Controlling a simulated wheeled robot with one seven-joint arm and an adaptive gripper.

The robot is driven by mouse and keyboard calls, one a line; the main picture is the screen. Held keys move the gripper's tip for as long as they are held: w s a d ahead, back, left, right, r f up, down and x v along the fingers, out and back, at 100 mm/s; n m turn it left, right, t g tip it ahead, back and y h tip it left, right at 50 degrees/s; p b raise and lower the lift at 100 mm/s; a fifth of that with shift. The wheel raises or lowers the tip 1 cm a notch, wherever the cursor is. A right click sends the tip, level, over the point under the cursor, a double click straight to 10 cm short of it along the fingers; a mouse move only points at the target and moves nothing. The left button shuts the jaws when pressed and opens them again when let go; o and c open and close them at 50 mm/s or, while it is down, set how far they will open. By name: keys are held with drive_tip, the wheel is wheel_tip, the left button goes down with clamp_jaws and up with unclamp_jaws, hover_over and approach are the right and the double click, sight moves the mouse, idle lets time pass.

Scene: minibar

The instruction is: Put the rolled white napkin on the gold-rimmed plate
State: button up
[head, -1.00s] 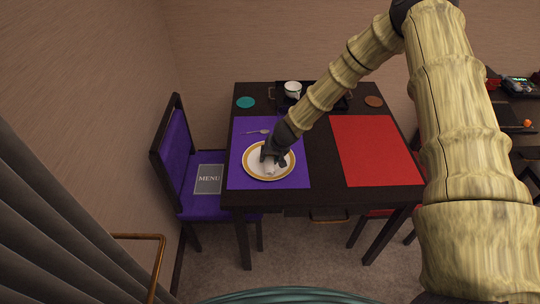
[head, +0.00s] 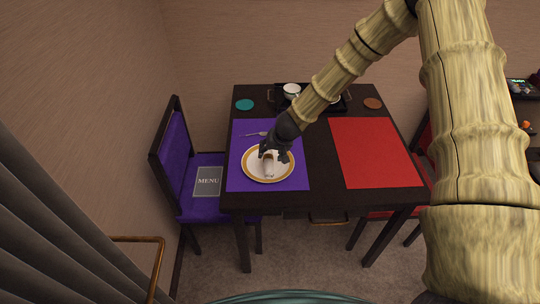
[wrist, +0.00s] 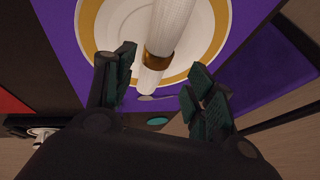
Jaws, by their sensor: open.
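The rolled white napkin (head: 269,168) lies on the gold-rimmed plate (head: 252,174). In the wrist view the napkin (wrist: 172,30) has a gold ring (wrist: 158,59) around it and lies across the plate (wrist: 100,25), one end near the plate's rim. My gripper (head: 274,154) is just above the plate's far side in the head view. In the wrist view its two fingers (wrist: 160,85) are spread apart on either side of the napkin's near end, with gaps to it. The gripper is open and holds nothing.
The plate stands on a purple mat (head: 238,180), with a spoon (head: 256,134) behind it. A red mat (head: 375,152) lies to the right. A dark tray with a white cup (head: 291,91) and two coasters are at the back. A purple chair with a menu (head: 208,181) stands left.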

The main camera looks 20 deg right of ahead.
drive_tip(key=b+v, duration=0.1)
drive_tip(key=v, duration=0.7)
idle(0.5)
